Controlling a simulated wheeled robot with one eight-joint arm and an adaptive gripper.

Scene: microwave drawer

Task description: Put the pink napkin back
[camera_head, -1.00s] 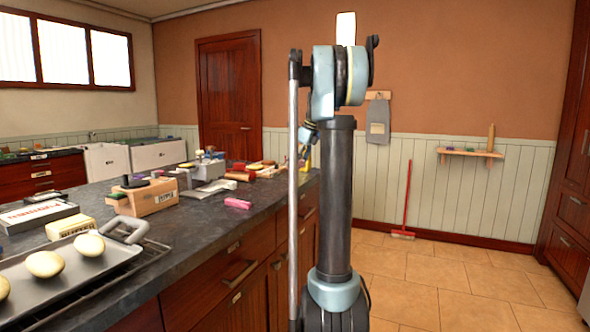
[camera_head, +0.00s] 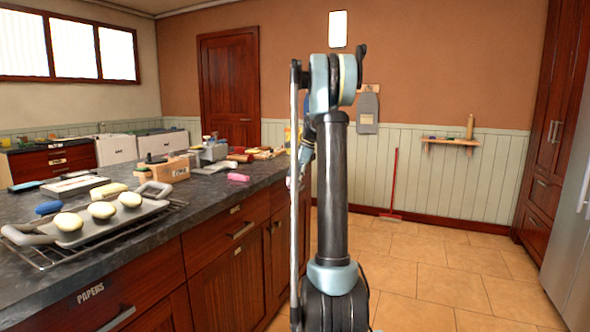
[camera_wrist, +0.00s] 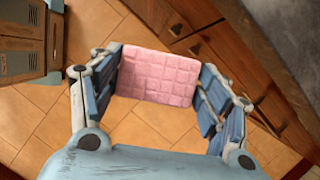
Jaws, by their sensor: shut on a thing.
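The pink napkin (camera_wrist: 158,76), a quilted rectangle, is between the two fingers of my gripper (camera_wrist: 160,82) in the wrist view. My gripper is shut on it, with a finger against each side edge. The napkin is held in the air above the tiled floor, beside wooden drawer fronts. A drawer labelled PAPERS (camera_head: 150,316) is shut in the near counter front. A small pink item (camera_head: 238,177) lies on the countertop; I cannot tell what it is.
The dark counter (camera_head: 215,190) runs along the left, with a tray (camera_head: 75,237) of pale round items on a rack, a wooden box (camera_head: 165,170) and several small things. A fridge (camera_head: 572,235) stands at right. The tiled floor (camera_head: 430,285) between is free.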

